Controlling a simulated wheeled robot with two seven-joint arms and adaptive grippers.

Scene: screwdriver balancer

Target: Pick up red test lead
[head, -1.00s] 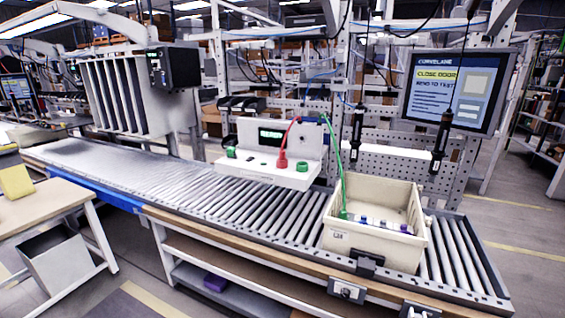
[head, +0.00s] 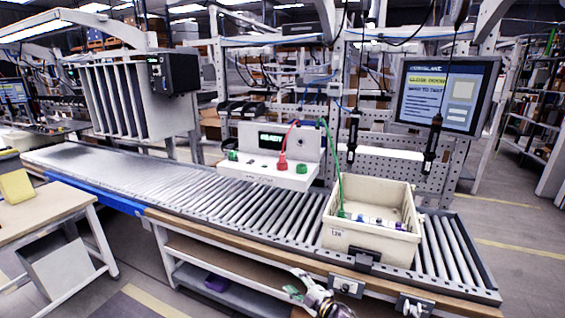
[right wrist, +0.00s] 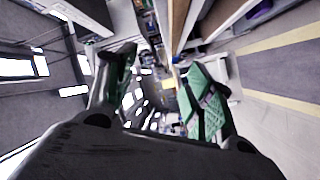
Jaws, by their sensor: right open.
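The red test lead (head: 282,162) has its plug standing on the front of the white tester (head: 262,172), with its cable arching up behind. A green lead (head: 338,165) runs from behind the tester into the beige tote (head: 372,242). My right gripper (head: 297,284) shows at the bottom edge of the head view, below the conveyor's front edge and well short of the red lead. In the right wrist view its green-padded fingers (right wrist: 163,85) are spread apart with nothing between them. My left gripper is not in view.
The tote stands on the roller conveyor (head: 180,185), right of the tester. Two black screwdrivers (head: 352,137) (head: 432,145) hang above the back of the conveyor. A monitor (head: 447,95) stands at the back right. The rollers left of the tester are clear.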

